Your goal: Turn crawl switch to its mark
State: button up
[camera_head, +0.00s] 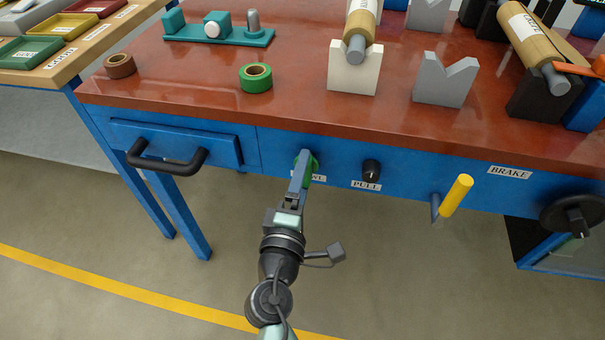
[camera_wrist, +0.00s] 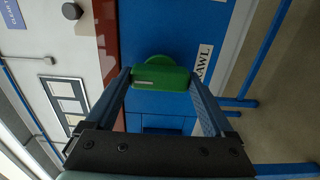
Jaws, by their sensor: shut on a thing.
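The crawl switch is a green knob (camera_wrist: 160,78) on the blue front panel, centred between my fingertips in the wrist view. A short pale line shows on the left part of its grip. In the head view a green edge of the crawl switch (camera_head: 314,165) shows beside my gripper (camera_head: 304,160), which is shut on it. The white label (camera_wrist: 203,62) beside the knob reads "AWL" where visible; my gripper partly covers it in the head view. I cannot make out the switch's target mark on the panel.
A black knob (camera_head: 371,169) above the PULL label is just right of my gripper. A yellow handle (camera_head: 456,195) sticks out further right, and a black handwheel (camera_head: 575,215) is at the far right. A drawer handle (camera_head: 168,158) juts out at left. The red tabletop (camera_head: 190,85) overhangs above.

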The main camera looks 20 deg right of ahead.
jog(key=shift+f, duration=0.1)
dwell(0.3)
jog(key=o, duration=1.1)
jog(key=v, duration=1.3)
